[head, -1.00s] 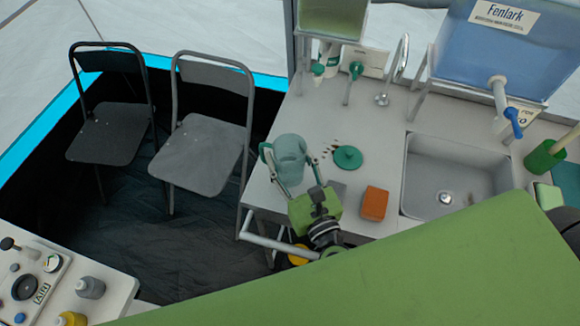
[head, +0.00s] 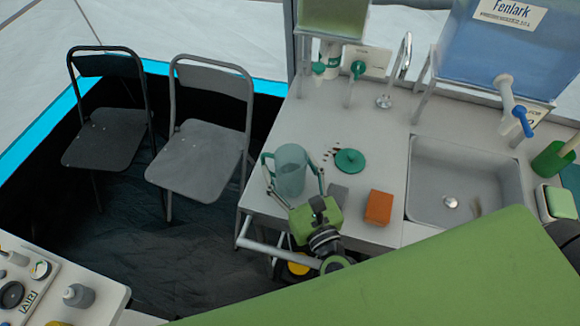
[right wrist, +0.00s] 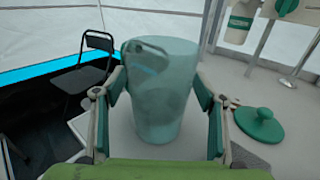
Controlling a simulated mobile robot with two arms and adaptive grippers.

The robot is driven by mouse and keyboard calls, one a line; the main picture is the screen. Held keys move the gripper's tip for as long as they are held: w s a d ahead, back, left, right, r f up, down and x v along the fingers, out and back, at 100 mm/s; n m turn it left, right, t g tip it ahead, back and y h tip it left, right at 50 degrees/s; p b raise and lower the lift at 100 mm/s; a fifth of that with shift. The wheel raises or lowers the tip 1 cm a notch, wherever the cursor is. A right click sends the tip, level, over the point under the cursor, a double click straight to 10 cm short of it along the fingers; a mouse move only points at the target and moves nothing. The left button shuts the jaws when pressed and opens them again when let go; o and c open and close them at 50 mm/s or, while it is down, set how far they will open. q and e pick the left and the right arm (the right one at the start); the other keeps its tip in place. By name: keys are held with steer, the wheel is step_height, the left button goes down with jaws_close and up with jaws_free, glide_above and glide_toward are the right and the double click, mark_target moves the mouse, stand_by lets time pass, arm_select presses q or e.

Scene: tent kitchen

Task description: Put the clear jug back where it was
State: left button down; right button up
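The clear jug (head: 290,172) is greenish, see-through and lidless. It stands upright near the left end of the counter, its handle to the left. In the right wrist view the jug (right wrist: 163,95) fills the middle, between my fingers. My right gripper (head: 295,180) is open around it, a finger on each side. A gap shows beside the right finger in the head view; whether the left finger touches is hard to tell. A round green lid (head: 350,161) lies on the counter to the right. My left gripper is not in view.
Small dark bits lie beside the lid. The counter behind the jug is clear.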

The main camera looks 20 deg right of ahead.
steer(key=shift+r, duration=0.2)
steer(key=shift+s+f, duration=0.2)
steer(key=shift+s, duration=0.1)
steer(key=s+b, duration=0.1)
steer(key=s, duration=0.2)
steer(key=s+b, duration=0.1)
steer(key=s, duration=0.2)
steer(key=s+b, duration=0.1)
steer(key=s, duration=0.3)
steer(key=shift+s+d+b, duration=0.1)
steer(key=shift+d+b, duration=0.2)
steer(key=shift+d, duration=0.1)
steer(key=shift+s+r, duration=0.2)
steer(key=shift+s, duration=0.4)
